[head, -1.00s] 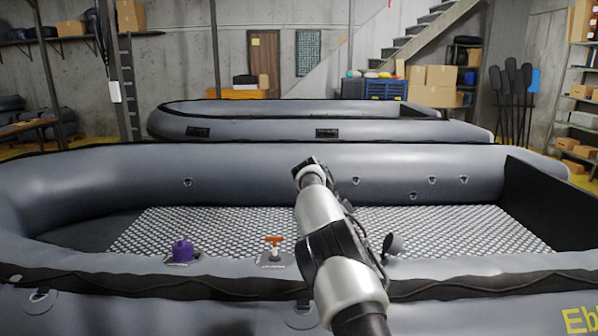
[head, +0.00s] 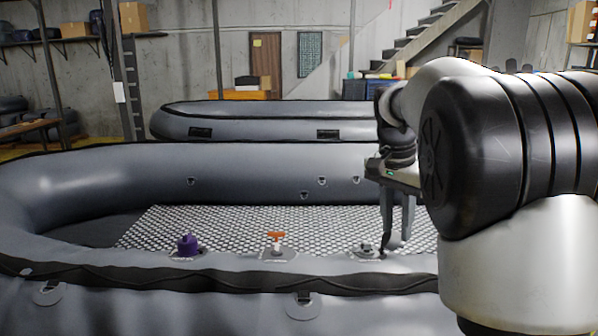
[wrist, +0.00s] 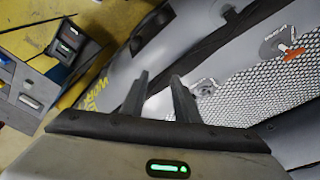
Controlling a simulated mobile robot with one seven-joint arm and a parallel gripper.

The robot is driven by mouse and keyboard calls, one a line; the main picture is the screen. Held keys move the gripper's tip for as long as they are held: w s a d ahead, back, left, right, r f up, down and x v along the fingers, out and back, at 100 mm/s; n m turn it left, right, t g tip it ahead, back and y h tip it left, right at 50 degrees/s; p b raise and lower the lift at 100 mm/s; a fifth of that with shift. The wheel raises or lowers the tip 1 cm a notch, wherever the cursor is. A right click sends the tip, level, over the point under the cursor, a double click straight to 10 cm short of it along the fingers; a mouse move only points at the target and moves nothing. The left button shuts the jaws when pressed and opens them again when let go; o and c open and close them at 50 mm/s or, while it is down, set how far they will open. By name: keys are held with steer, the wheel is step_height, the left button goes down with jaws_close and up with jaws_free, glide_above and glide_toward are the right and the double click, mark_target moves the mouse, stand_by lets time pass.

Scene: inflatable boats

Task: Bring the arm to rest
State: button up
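My gripper (head: 398,246) hangs pointing down at the right of the head view, in front of the grey inflatable boat's (head: 110,172) floor. My arm (head: 500,150) is bent and fills the right side. In the wrist view, the two fingers of my gripper (wrist: 159,75) stand apart with nothing between them. On the near tube sit a purple-capped valve (head: 187,246), an orange-handled valve (head: 277,243) and a dark valve (head: 366,250). The dark valve is just left of my fingers in the head view; I cannot tell the depth gap.
A second grey boat (head: 260,122) lies behind the near one. A staircase (head: 425,38) and shelves stand at the back. In the wrist view, dark containers (wrist: 66,42) are at the upper left. My arm hides the near boat's right end in the head view.

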steer(key=s+a+r+n+t+y, duration=0.1)
steer(key=s+a+n, duration=0.15)
steer(key=s, duration=0.55)
steer(key=s+a+r+n+t+y, duration=0.1)
steer(key=s+a+r+n+t, duration=0.15)
steer(key=s, duration=0.55)
steer(key=s+a+f+n, duration=0.1)
steer(key=s+f+n, duration=0.4)
steer(key=s, duration=0.5)
steer(key=shift+s+a+f+t, duration=0.35)
steer(key=shift+f+t, duration=0.1)
steer(key=shift+f, duration=0.1)
